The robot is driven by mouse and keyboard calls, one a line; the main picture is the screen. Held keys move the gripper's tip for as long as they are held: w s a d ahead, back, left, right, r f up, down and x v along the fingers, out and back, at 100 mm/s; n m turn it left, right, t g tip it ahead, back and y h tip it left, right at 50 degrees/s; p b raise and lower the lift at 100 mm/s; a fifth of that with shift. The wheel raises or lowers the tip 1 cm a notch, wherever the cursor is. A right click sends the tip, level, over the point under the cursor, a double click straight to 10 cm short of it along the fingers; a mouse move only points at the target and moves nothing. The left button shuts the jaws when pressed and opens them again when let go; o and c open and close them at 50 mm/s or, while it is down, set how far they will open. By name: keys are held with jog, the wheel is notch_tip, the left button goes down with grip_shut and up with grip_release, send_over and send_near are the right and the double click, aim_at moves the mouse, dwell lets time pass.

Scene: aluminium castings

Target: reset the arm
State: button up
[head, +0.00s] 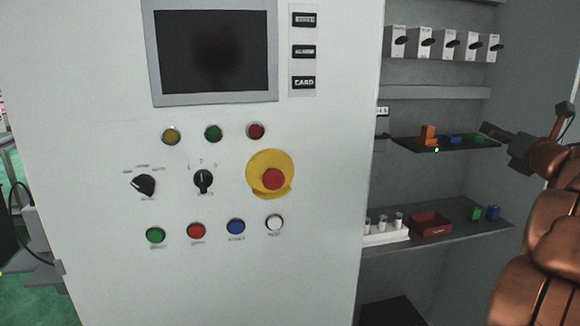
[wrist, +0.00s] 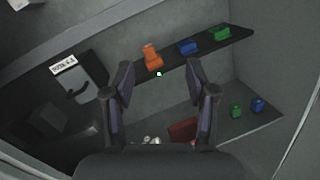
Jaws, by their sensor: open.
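My gripper (wrist: 160,85) is open and empty in the wrist view, its two fingers apart. It faces a dark upper shelf (wrist: 240,42) that carries an orange part (wrist: 152,56), a blue part (wrist: 187,47) and a green part (wrist: 219,34). In the head view my copper-coloured arm (head: 552,220) comes in from the right edge. Its dark gripper end (head: 505,138) reaches left toward the upper shelf, near the green part (head: 477,138). The orange part (head: 428,135) and blue part (head: 452,139) stand further left on that shelf.
A lower shelf (head: 460,229) holds a red bin (head: 431,224), a white rack (head: 384,232) and small green (head: 474,213) and blue (head: 493,213) parts. Several switches (head: 450,44) line the top. A white control cabinet (head: 330,200) with a yellow-and-red emergency stop (head: 271,176) stands left.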

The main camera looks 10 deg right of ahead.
jog(key=s+a+f+m+g+p, duration=0.2)
jog(key=s+a+f+m+g, duration=0.3)
jog(key=a+f+m, duration=0.3)
jog(key=s+a+f+m+g+y+p, duration=0.1)
jog(key=s+a+f+m+g+p, duration=0.2)
jog(key=a, duration=1.1)
jog(key=s+a+f+m+g+y+p, duration=0.1)
jog(key=s+a+f+m+g+p, duration=0.1)
jog(key=s+a+f+m+g, duration=0.5)
jog(key=s+a+f+m, duration=0.2)
jog(key=a+f+m, duration=0.3)
jog(key=m, duration=0.4)
jog(key=shift+f+m+g, duration=0.4)
jog(key=shift+f, duration=0.3)
jog(key=s+a+g+y, duration=0.1)
jog(key=s+a, duration=0.2)
jog(key=s, duration=0.1)
jog(key=s+a+f+m+g+p, duration=0.1)
jog(key=s+a, duration=0.2)
jog(key=s, duration=0.1)
jog(key=s+a+f+g+y, duration=0.1)
jog(key=s+a+g, duration=0.1)
jog(key=s, duration=0.3)
jog(key=shift+a+f+m+y, duration=0.2)
jog(key=shift+a+m+y, duration=0.1)
jog(key=shift+a, duration=0.6)
